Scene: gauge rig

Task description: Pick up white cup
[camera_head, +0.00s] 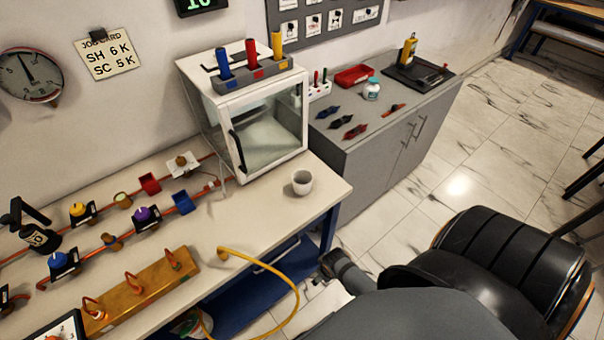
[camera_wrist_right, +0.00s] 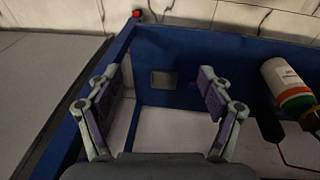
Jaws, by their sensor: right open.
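The white cup (camera_head: 302,182) stands upright on the light workbench top (camera_head: 240,205), near its right front corner. It is just right of and in front of a glass-fronted white cabinet. The cup does not show in the right wrist view. My right gripper (camera_wrist_right: 158,95) is open, with nothing between its fingers. Behind the fingers are blue panels and a pale surface. The right gripper's fingers cannot be made out in the head view, and my left gripper is not in view.
The glass-fronted cabinet (camera_head: 268,135) stands behind the cup. A yellow hose (camera_head: 285,268) loops over the bench's front edge. A brass manifold (camera_head: 140,290) lies left. A grey cabinet (camera_head: 400,125) adjoins the bench. A banded white bottle (camera_wrist_right: 288,85) shows in the wrist view. Bench top around the cup is clear.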

